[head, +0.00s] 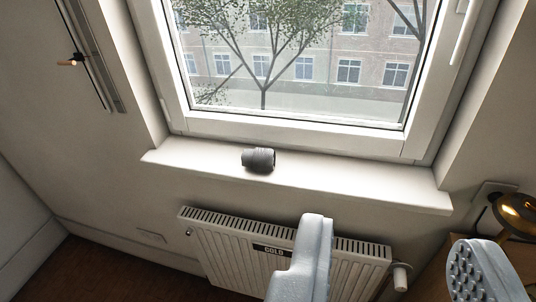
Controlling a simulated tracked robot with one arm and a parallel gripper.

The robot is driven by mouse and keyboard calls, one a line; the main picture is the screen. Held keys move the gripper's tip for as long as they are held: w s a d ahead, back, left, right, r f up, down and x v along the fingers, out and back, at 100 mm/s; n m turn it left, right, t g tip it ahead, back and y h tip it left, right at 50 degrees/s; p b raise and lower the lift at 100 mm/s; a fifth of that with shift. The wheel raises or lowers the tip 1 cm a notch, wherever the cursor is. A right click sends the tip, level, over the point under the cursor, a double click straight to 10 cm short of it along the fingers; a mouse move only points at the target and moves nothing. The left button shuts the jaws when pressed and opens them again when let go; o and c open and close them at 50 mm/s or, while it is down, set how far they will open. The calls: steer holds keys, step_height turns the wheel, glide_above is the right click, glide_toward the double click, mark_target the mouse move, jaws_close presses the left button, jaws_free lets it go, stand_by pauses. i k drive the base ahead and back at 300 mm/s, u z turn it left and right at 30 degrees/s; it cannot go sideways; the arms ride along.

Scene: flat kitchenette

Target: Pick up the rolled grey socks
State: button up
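The rolled grey socks (259,160) lie on the white windowsill (360,183), left of its middle, in front of the window. They look like a short dark grey roll on its side. My gripper (395,250) is in the lower right of the head view, with its two pale grey fingers wide apart. Nothing shows between the fingers except the radiator and wall behind. The gripper is apart from the socks, which appear above and to the left of the left finger. The socks are not covered by anything.
A white radiator (226,243) with a dark label reading "COLD" hangs below the sill, partly behind my left finger. A brass lamp (517,208) stands at the right edge. A cord with a wooden end (70,62) hangs at upper left. The sill around the socks is clear.

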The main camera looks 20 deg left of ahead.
mark_target(262, 159)
steer(key=i, duration=0.9)
steer(key=u, duration=0.05)
